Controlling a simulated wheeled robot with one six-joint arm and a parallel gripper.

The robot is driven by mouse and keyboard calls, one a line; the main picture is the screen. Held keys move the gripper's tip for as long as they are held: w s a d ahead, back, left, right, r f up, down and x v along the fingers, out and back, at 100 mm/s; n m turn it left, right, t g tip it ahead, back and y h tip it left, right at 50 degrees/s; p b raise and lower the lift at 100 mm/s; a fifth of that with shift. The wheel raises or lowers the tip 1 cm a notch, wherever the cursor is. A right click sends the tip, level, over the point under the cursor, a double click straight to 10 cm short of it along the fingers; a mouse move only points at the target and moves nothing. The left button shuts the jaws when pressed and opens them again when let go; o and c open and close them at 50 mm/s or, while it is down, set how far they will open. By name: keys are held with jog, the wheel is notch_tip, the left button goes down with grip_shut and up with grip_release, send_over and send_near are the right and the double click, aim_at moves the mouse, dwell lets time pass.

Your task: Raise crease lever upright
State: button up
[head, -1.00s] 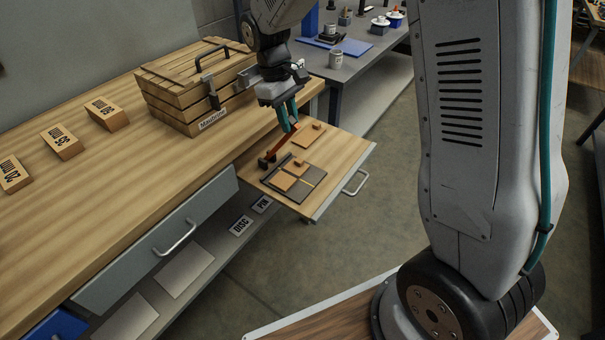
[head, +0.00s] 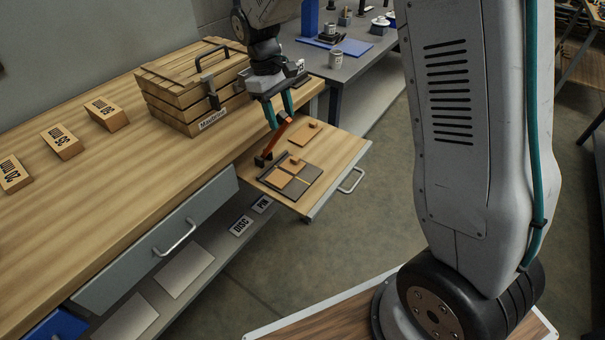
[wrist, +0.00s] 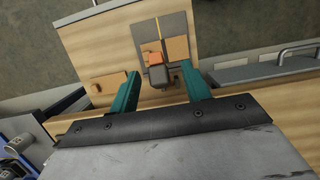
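The orange crease lever (head: 276,138) rises at a slant from its dark base (head: 262,160) on the pull-out wooden board (head: 342,158), leaning right toward its top in the head view. My gripper (head: 280,120) is above it with teal fingers spread, near the lever's upper end. In the wrist view the lever's end (wrist: 158,76) lies between the two fingertips (wrist: 160,70), with gaps visible on both sides. A dark grey plate (head: 305,185) with tan pieces (head: 280,177) lies beside the lever base.
A tan piece with a small orange block (head: 311,130) lies behind on the board. A wooden crate (head: 185,90) stands on the bench to the left. A drawer handle (head: 352,180) projects at the board's front edge.

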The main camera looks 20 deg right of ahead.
jog(key=s+d+r, duration=0.3)
jog(key=s+r, duration=0.1)
jog(key=s, duration=0.1)
jog(key=shift+r, duration=0.3)
dwell(0.5)
dwell(0.4)
jog(key=s+d+r+m+t, duration=0.1)
jog(key=s+r+m, duration=0.2)
jog(key=s, duration=1)
jog(key=s+d+r+m+t+y, duration=0.1)
jog(key=s+d+r+m+t, duration=0.1)
jog(key=s, duration=1.2)
notch_tip(320, 180, up, 3)
jog(key=shift+d+f+m, duration=0.1)
jog(key=shift+d+m, duration=0.1)
jog(key=shift+m, duration=0.5)
jog(key=shift+r+t, duration=0.3)
jog(key=shift+t, duration=0.1)
jog(key=c, duration=1)
jog(key=shift+d, duration=0.1)
grip_shut()
